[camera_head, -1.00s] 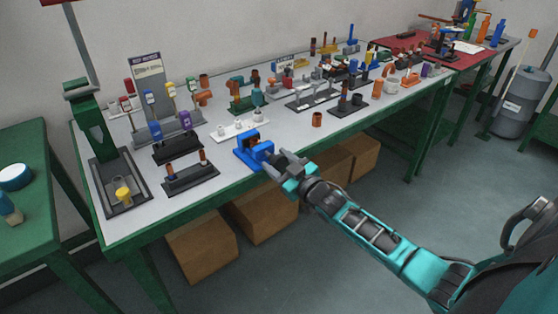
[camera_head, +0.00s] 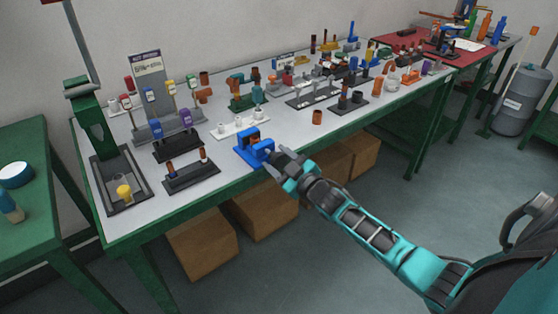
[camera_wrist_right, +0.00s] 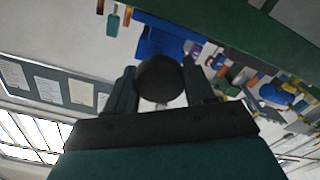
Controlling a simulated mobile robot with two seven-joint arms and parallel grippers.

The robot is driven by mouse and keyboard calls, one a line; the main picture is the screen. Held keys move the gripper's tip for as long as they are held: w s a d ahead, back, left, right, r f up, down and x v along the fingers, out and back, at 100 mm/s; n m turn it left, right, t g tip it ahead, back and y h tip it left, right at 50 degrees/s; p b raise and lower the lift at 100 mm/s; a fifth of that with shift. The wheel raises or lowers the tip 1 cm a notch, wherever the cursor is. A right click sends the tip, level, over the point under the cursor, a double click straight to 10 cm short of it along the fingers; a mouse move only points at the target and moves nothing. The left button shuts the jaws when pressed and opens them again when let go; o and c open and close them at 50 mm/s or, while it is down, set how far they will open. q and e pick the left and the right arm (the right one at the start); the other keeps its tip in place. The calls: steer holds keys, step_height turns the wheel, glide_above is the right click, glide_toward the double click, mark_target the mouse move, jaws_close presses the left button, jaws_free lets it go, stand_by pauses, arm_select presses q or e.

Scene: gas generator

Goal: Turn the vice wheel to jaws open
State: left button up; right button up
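The blue vice (camera_head: 251,147) stands at the front edge of the grey-topped bench. It also shows upside down at the top of the right wrist view (camera_wrist_right: 158,42). The dark round vice wheel (camera_wrist_right: 160,79) faces my right wrist camera. My right gripper (camera_head: 277,160) reaches the vice from the front right. In the right wrist view its two fingers (camera_wrist_right: 160,85) lie on either side of the wheel, close against its rim. In the head view the gripper hides the wheel. The gap between the vice jaws is too small to judge. My left gripper is not in view.
A white stand (camera_head: 239,127) with white cups is just behind the vice. A black rack (camera_head: 191,174) stands to its left, and a copper-coloured cup (camera_head: 317,117) to its right. Cardboard boxes (camera_head: 265,212) are under the bench. The floor in front is clear.

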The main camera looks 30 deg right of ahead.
steer(key=o, duration=0.4)
steer(key=s, duration=0.8)
steer(key=s+d+p, duration=0.1)
steer(key=s, duration=0.3)
steer(key=shift+s, duration=0.4)
steer(key=s+a+f+m+g, duration=0.1)
steer(key=s+a+f+g, duration=0.1)
steer(key=a, duration=0.4)
steer(key=s+a+f+m+g, duration=0.2)
steer(key=s+a+f, duration=0.3)
steer(key=s+a, duration=0.1)
steer(key=s+a+f+m+g, duration=0.1)
steer(key=s+a+f+g, duration=0.2)
steer(key=a, duration=0.3)
steer(key=shift+s+a+f+y, duration=0.1)
steer(key=shift+s+f+y, duration=0.2)
steer(key=shift+s, duration=0.3)
